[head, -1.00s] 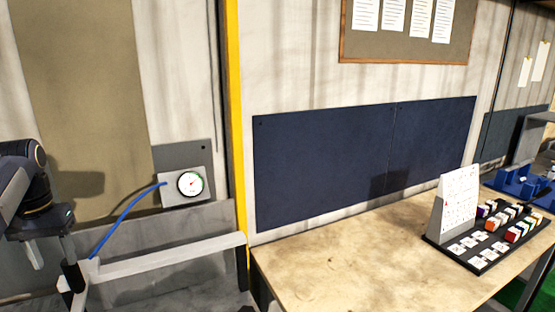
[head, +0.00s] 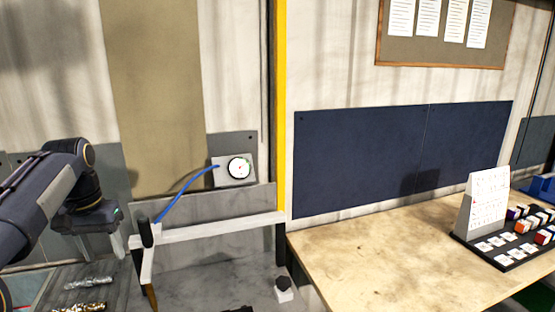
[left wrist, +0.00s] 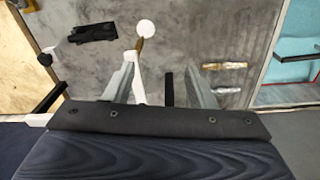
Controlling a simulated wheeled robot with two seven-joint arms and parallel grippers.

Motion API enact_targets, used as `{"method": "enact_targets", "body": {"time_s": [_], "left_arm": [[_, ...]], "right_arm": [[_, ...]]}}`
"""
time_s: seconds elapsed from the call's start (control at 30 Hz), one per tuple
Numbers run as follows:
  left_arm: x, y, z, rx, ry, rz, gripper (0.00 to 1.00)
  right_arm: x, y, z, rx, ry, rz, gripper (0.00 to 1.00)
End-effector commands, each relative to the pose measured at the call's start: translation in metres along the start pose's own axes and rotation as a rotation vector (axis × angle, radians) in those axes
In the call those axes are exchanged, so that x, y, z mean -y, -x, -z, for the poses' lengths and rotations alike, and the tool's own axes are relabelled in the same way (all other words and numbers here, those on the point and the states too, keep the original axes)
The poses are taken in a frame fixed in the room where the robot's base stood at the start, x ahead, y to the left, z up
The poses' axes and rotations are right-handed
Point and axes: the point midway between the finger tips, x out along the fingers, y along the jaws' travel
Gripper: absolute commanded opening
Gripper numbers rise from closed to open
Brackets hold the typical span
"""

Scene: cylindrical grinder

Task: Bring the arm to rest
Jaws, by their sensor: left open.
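My left arm (head: 45,205) comes in from the left in the head view, and its gripper (head: 117,243) hangs in the air, fingers down, left of the grey rail. In the left wrist view the two fingers of my left gripper (left wrist: 160,85) stand wide apart, with nothing held between them. A dark upright bar and a pale rod show in the gap, beyond the fingers. My right gripper is in neither view.
A silver cylinder (head: 90,283) and a brass one (head: 88,307) lie on the grey surface below my gripper. A dial gauge (head: 239,168) with a blue hose is behind the rail (head: 215,230). A wooden bench (head: 370,250) at right carries a calendar (head: 484,205).

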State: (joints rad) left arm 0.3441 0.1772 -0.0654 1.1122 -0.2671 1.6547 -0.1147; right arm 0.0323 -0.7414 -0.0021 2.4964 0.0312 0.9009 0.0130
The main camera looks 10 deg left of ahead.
Motion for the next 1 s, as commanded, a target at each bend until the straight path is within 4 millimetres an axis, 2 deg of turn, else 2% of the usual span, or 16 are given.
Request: {"method": "enact_targets", "body": {"time_s": [0.27, 0.37, 0.47, 0.6, 0.7, 0.8, 0.9, 1.0], "left_arm": [[-0.037, -0.009, -0.038, -0.078, -0.06, -0.07, 0.51], [-0.057, -0.017, -0.06, -0.116, -0.086, -0.109, 0.51], [-0.083, -0.031, -0.092, -0.165, -0.12, -0.162, 0.51], [-0.126, -0.066, -0.153, -0.243, -0.164, -0.256, 0.51], [-0.15, -0.096, -0.194, -0.286, -0.182, -0.319, 0.51], [-0.168, -0.122, -0.226, -0.318, -0.191, -0.366, 0.51], [-0.178, -0.142, -0.247, -0.336, -0.194, -0.395, 0.51], [-0.183, -0.152, -0.258, -0.346, -0.193, -0.41, 0.51]], "right_arm": [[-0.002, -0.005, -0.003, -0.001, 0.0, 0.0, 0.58], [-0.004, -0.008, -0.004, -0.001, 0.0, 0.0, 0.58], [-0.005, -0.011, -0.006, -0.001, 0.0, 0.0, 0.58], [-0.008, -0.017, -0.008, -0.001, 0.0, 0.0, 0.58], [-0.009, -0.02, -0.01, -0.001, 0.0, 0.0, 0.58], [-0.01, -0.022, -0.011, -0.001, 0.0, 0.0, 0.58], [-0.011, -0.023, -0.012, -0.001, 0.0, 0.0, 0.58], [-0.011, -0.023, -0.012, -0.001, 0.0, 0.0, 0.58]]}}
